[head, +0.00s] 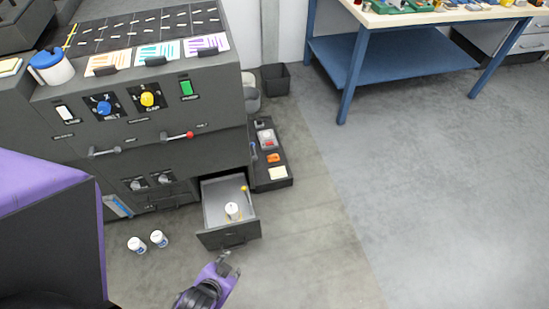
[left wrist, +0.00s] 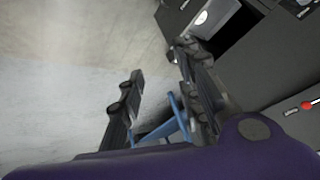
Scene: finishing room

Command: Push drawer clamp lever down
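Two levers stick out of the dark machine's front: one with a red knob (head: 178,136) and one with a grey handle (head: 104,151). Their labels are too small to read, so I cannot tell which is the drawer clamp lever. The red knob also shows at the right edge of the left wrist view (left wrist: 307,105). Below them, the drawer (head: 229,239) stands pulled out, with a white container (head: 232,210) and a yellow-tipped item (head: 244,189) inside. My left gripper (head: 230,262) is open and empty, low in front of the drawer and apart from both levers. My right gripper is out of view.
A blue-legged table (head: 355,75) stands at the back. The floor on the right is clear.

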